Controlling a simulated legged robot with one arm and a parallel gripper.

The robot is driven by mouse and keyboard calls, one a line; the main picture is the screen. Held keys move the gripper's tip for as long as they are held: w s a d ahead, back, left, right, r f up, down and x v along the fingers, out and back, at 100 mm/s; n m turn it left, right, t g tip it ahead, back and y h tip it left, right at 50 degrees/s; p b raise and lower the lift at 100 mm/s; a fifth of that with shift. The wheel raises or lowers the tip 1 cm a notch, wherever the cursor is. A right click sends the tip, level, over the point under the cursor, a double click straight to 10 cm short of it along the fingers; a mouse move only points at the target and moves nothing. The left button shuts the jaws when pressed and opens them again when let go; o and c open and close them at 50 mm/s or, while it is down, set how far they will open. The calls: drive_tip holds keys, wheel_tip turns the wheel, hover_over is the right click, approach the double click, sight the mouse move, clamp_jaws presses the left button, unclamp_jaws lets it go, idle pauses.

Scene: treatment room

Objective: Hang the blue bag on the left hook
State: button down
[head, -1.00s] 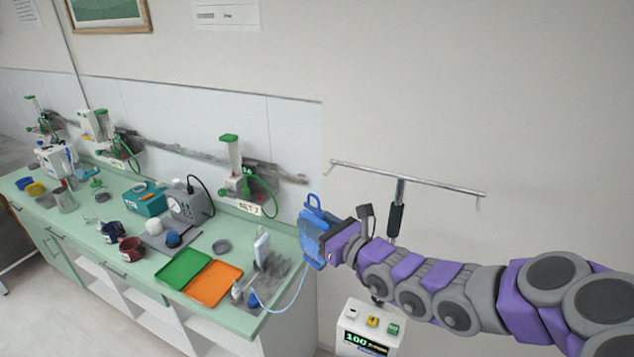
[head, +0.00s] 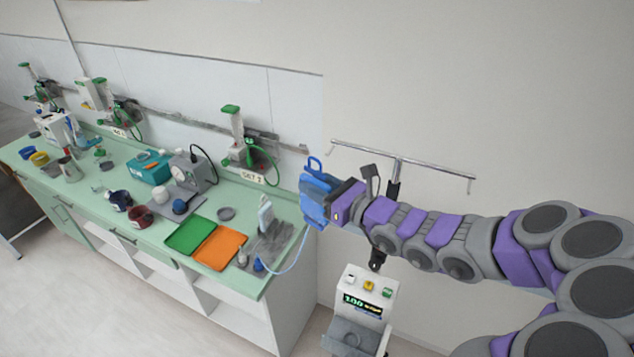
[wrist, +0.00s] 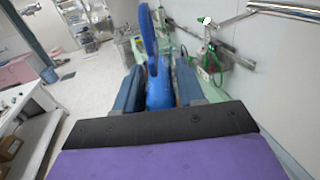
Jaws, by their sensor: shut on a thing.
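My gripper (head: 325,201) is shut on the blue bag (head: 313,186), which it holds in the air just below the left end of the rail. The bag's loop (head: 314,164) points up, and a pale tube trails from its bottom toward the counter. In the wrist view the blue bag (wrist: 158,85) stands between my fingers (wrist: 157,88). The left hook (head: 332,146) is at the left end of the stand's metal rail (head: 400,158), just right of and above the loop. The bag appears apart from it. The rail also shows in the wrist view (wrist: 285,11).
The stand's pole carries a pump box (head: 366,290) with a lit display. A green counter (head: 140,235) on the left holds green (head: 192,234) and orange (head: 219,247) trays, a gauge box (head: 190,172) and other items. The wall behind the rail is bare.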

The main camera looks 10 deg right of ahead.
drive_tip(key=shift+w+d+p, duration=0.35)
drive_tip(key=shift+w+p, duration=0.3)
drive_tip(key=shift+w, duration=0.15)
drive_tip(key=shift+w+d+f+p, duration=0.25)
drive_tip(key=shift+w+d+p, duration=0.35)
drive_tip(key=shift+w, duration=0.15)
drive_tip(key=shift+w+d+f+p, duration=0.3)
drive_tip(key=shift+w+d+p, duration=0.15)
drive_tip(key=shift+w+d, duration=0.25)
drive_tip(key=shift+w+d+f+p, duration=0.25)
drive_tip(key=shift+w+d+p, duration=0.3)
drive_tip(key=shift+w, duration=0.25)
